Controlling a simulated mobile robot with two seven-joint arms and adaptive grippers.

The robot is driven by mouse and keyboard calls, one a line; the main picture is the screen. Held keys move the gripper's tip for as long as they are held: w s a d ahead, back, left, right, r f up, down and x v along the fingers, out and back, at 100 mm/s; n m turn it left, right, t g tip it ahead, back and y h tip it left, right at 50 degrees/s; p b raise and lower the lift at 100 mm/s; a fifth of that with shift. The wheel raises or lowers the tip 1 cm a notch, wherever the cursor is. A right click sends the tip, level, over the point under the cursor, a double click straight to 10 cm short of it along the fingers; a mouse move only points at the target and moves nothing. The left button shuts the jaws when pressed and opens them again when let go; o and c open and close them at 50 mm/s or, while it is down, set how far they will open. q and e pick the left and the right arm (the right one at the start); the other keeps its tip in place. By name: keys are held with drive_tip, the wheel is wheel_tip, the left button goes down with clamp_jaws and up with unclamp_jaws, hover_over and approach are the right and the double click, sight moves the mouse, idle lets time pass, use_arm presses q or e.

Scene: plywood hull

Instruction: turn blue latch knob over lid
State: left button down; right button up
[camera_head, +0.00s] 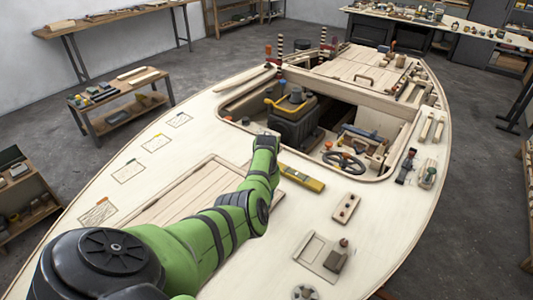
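My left arm, green with dark joints, reaches from the lower left over the deck to the middle. Its end, a grey tip (265,137), is beside the near edge of the open cockpit. The gripper fingers cannot be made out there. My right gripper is not in view. A planked lid (190,203) lies flat in the near deck, partly hidden by my arm. Another planked lid (350,66) with a dark handle is at the far end. No blue latch knob can be told for sure; a small blue spot (384,48) shows behind the far lid.
The open cockpit holds a dark engine (293,115) and a steering wheel (343,162). A yellow level (301,178) lies on the near deck, with a wooden block (345,208) and a plate (318,256) to its right. Workbenches stand around the hull.

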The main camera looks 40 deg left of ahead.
use_arm(q)
drive_tip(key=shift+s+m, duration=0.15)
drive_tip(key=shift+m, duration=0.45)
drive_tip(key=shift+f, duration=0.1)
drive_tip(key=c, duration=0.9)
unclamp_jaws()
drive_tip(key=shift+r+p, duration=0.3)
drive_tip(key=shift+r, duration=0.3)
wheel_tip(320, 180, up, 11)
